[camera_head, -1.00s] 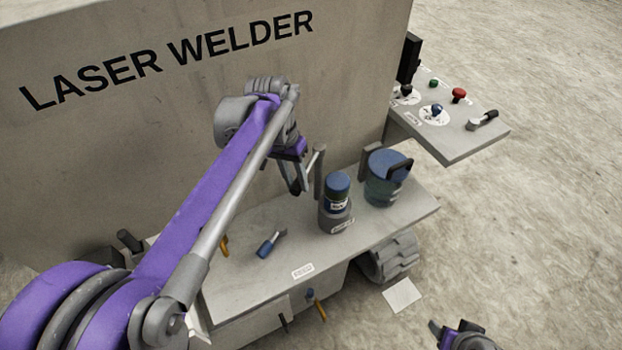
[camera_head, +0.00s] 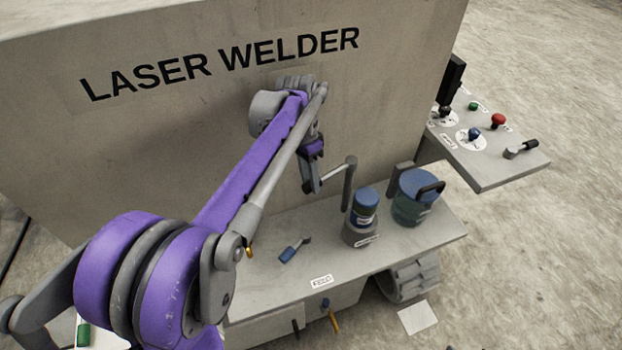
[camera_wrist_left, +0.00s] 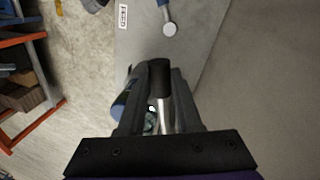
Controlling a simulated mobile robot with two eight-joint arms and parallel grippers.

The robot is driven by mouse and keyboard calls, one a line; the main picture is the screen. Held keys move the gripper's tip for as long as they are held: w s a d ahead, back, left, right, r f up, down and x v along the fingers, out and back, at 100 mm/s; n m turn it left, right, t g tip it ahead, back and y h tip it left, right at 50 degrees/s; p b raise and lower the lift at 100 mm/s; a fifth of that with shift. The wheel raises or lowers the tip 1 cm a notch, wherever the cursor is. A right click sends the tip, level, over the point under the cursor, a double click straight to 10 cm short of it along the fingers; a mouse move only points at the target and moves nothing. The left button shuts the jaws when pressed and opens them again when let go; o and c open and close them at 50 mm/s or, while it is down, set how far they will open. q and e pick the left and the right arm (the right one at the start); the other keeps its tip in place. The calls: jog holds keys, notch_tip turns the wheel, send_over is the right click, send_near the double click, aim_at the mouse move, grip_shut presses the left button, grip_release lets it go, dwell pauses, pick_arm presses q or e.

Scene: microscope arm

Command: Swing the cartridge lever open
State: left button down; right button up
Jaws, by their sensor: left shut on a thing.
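The cartridge lever is a grey upright post (camera_head: 349,183) with a thin arm (camera_head: 336,173) running left from its top. It stands on the machine's ledge, just left of a blue-capped cartridge (camera_head: 364,206) in a grey holder. My left gripper (camera_head: 309,187) is at the free end of the arm, left of the post. In the left wrist view its jaws (camera_wrist_left: 160,100) are shut around a dark cylindrical grip (camera_wrist_left: 160,72). The jaws hide part of the lever. My right gripper is not clearly visible.
A blue-lidded container (camera_head: 416,198) stands right of the cartridge. A small blue-handled lever (camera_head: 293,250) sits on the ledge (camera_head: 270,280) near the FEED label (camera_head: 321,281). The laser welder's wall (camera_head: 200,150) rises behind. A control panel (camera_head: 500,170) is at right.

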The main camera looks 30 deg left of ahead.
pick_arm(q)
jog(key=c, duration=0.6)
grip_release()
jog(key=shift+r, duration=0.1)
notch_tip(320, 180, up, 10)
jog(key=a, duration=0.2)
jog(key=shift+w+r+p, duration=0.25)
jog(key=shift+w+p, duration=0.15)
jog(key=shift+p, duration=0.05)
